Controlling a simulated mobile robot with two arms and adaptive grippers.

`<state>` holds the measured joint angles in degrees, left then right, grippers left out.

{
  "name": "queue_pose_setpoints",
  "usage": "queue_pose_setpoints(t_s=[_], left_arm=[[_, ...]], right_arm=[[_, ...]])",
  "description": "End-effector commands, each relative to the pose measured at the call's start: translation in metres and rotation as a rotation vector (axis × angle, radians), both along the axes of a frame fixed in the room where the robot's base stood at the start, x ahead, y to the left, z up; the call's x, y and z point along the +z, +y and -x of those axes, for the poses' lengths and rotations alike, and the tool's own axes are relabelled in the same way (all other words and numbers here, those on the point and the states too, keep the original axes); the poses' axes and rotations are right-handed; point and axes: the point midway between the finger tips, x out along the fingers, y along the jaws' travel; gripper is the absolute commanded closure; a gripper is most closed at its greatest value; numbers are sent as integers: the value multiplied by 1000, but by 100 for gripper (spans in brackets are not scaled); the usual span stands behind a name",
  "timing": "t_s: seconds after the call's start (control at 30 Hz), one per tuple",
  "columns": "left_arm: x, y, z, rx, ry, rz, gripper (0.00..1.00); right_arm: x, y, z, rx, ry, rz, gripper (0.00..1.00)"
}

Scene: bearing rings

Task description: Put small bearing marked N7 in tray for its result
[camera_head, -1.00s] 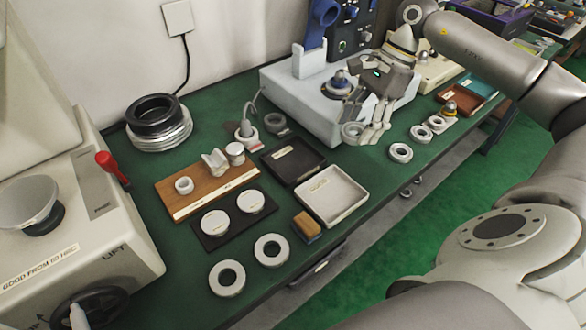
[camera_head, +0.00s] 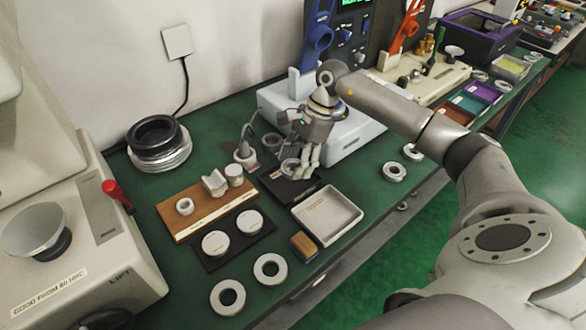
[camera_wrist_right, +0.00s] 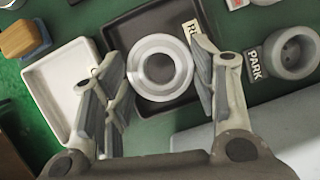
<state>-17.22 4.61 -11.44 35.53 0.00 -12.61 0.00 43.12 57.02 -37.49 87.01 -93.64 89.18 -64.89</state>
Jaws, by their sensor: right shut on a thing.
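My right gripper (camera_head: 302,165) is shut on a small silver bearing ring (camera_head: 290,166). In the right wrist view the ring (camera_wrist_right: 160,68) sits between the two fingers (camera_wrist_right: 163,85), face up to the camera; no N7 mark can be read. The ring is over the dark tray (camera_wrist_right: 122,35), whose label is partly hidden by a finger. In the head view the gripper covers part of this dark tray (camera_head: 284,198). Whether the ring touches the tray floor cannot be told. A pale tray (camera_head: 350,232) lies beside it, to the left in the wrist view (camera_wrist_right: 48,70). My left gripper is not in view.
A grey holder by a PARK label (camera_wrist_right: 290,52) stands right of the dark tray in the wrist view. The pale blue machine (camera_head: 350,140) is behind the gripper. A wooden board (camera_head: 215,212), a brown-and-blue block (camera_head: 304,246) and loose rings (camera_head: 270,268) lie nearby.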

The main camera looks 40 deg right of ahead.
Motion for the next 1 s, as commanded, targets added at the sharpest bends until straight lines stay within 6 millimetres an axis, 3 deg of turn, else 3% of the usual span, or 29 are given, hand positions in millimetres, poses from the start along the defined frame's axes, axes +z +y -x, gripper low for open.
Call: queue_pose_setpoints(t_s=[0.37,1.0], left_arm=[[14,0,0,0,0,0,34],[-2,0,0,-1,-1,0,34]], right_arm=[[-38,6,-6,-1,1,-1,77],[-55,6,-5,1,3,2,77]])
